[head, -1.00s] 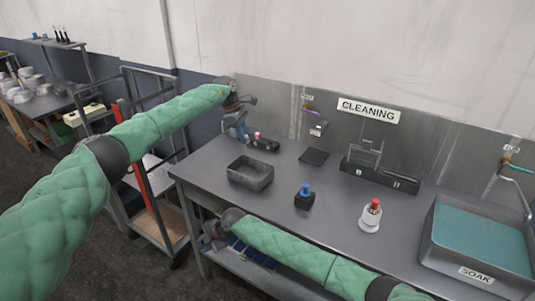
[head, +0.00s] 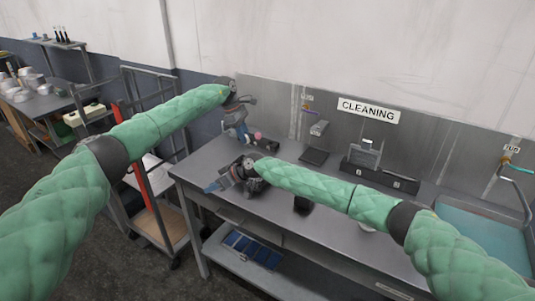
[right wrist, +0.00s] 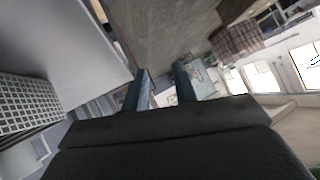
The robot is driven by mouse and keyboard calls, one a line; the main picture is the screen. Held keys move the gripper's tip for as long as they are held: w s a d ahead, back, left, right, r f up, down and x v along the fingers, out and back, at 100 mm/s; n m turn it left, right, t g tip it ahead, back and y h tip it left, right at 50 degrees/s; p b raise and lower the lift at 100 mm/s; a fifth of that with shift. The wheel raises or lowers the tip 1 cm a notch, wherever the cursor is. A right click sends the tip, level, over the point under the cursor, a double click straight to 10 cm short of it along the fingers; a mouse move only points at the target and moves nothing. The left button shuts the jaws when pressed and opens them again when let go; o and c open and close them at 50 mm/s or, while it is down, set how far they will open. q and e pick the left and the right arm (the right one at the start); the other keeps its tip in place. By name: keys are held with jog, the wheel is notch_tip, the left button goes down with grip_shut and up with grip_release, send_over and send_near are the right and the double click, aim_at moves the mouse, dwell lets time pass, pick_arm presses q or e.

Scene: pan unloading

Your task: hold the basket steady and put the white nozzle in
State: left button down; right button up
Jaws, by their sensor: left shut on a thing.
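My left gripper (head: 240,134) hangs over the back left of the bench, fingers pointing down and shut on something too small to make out. A small pink-topped item (head: 258,135) is just right of it. My right gripper (head: 211,186) is over the bench's front left edge, with its two fingers apart and nothing seen between them; the fingers also show in the right wrist view (right wrist: 162,90). The grey open basket is largely hidden behind my right wrist and hand. I cannot pick out the white nozzle for certain.
My right arm crosses above the bench (head: 285,224), hiding most of a black block (head: 303,206) and a white-based item. A dark holder (head: 380,176) and a soak tub (head: 487,226) stand right. A metal cart (head: 150,205) is left of the bench.

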jog(key=w+d+r+m+t, duration=0.15)
jog(key=w+d+r, duration=0.35)
jog(key=w+d, duration=0.6)
jog(key=s+d+r+n+g+h, duration=0.1)
jog(key=d+n+h, duration=0.2)
jog(key=n, duration=0.3)
jog(key=s+d+r+n+g+h, duration=0.1)
jog(key=d+n+h, duration=0.2)
jog(key=n, duration=0.3)
jog(key=d+r+n+g+h, duration=0.1)
jog(key=d+n+h, duration=0.2)
jog(key=n+h, duration=0.2)
jog(key=shift+s+d+n, duration=0.25)
jog(key=shift+s+n, duration=0.15)
jog(key=shift+n, duration=0.15)
notch_tip(320, 180, down, 12)
jog(key=shift+r, duration=0.1)
jog(key=shift+c, duration=0.2)
